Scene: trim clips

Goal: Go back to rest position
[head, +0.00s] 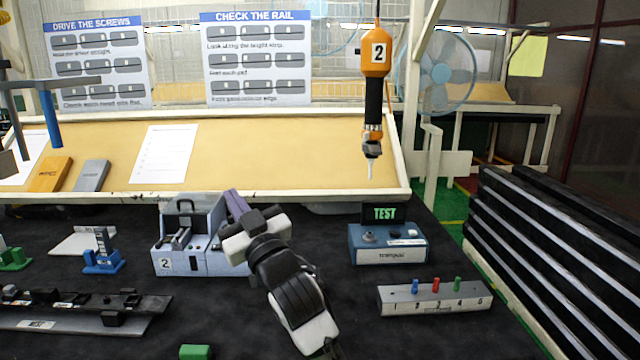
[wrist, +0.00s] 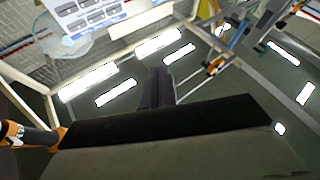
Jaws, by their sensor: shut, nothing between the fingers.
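My gripper (head: 233,200) is raised over the middle of the dark bench, in front of the pale blue-grey fixture marked 2 (head: 172,262), and hides part of that fixture's right side. Its fingers point up and away from me. In the wrist view the two dark fingers (wrist: 157,88) are together with nothing between them. Ceiling lights show behind them.
An orange screwdriver (head: 375,55) hangs at the right of my gripper. A blue TEST box (head: 388,255) and a grey block with coloured pegs (head: 435,298) stand at the right. A blue stand (head: 102,262) and dark rails (head: 75,303) lie at the left.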

